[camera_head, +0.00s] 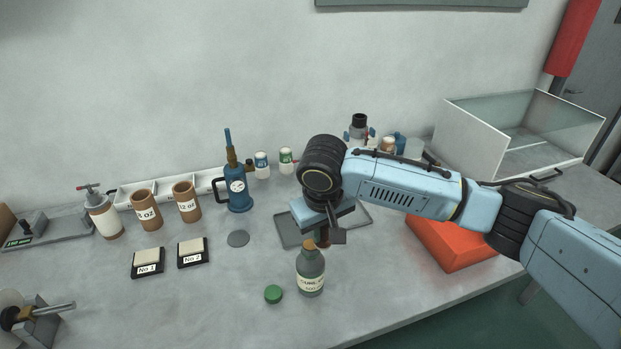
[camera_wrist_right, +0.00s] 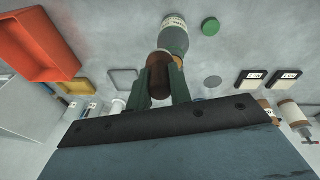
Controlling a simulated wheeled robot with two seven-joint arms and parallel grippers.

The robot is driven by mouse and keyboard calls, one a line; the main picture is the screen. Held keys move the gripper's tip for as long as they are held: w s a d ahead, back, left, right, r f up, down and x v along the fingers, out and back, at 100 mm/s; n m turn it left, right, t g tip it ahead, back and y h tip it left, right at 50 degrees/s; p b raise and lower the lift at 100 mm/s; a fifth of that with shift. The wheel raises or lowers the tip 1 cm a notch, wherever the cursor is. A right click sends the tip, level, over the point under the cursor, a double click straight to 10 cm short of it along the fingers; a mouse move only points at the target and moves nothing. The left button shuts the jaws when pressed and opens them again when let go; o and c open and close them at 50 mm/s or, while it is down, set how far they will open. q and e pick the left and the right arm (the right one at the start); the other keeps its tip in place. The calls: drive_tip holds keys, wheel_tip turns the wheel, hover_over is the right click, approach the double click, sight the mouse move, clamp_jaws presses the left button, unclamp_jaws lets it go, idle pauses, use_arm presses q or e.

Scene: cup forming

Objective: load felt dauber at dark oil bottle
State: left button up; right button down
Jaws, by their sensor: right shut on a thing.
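The dark oil bottle (camera_head: 311,272), grey-green with a pale label, stands upright and uncapped near the front of the bench. It also shows at the top of the right wrist view (camera_wrist_right: 174,38). Its green cap (camera_head: 273,294) lies on the bench just left of it. My right gripper (camera_head: 325,234) is directly above the bottle, pointing down. In the right wrist view its fingers are shut on the felt dauber, whose brown handle (camera_wrist_right: 159,78) sits between them. The dauber's lower end is at the bottle mouth; I cannot tell how far inside it is. My left gripper is not in view.
A grey tray (camera_head: 357,216) lies behind the bottle, partly under my arm. An orange bin (camera_head: 455,248) is to the right. Two pads (camera_head: 148,262) (camera_head: 192,252), a grey disc (camera_head: 238,239) and brown cups (camera_head: 186,202) stand left. Bench right of the bottle is clear.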

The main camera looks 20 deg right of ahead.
use_arm(q)
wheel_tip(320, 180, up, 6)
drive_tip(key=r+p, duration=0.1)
drive_tip(key=p, duration=0.4)
use_arm(e)
wheel_tip(320, 180, up, 4)
drive_tip(key=w+a+n+t, duration=0.1)
drive_tip(key=w+a, duration=0.1)
drive_tip(key=w, duration=0.1)
use_arm(q)
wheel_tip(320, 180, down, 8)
drive_tip(key=b, duration=0.8)
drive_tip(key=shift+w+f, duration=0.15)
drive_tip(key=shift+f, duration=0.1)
use_arm(e)
drive_tip(key=shift+h, duration=0.3)
wheel_tip(320, 180, down, 6)
drive_tip(key=shift+a, duration=0.1)
drive_tip(key=shift+f, duration=0.65)
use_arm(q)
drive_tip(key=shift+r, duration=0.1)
use_arm(e)
drive_tip(key=shift+s, duration=0.1)
use_arm(q)
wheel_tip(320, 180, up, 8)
drive_tip(key=p, duration=0.8)
use_arm(e)
wheel_tip(320, 180, up, 7)
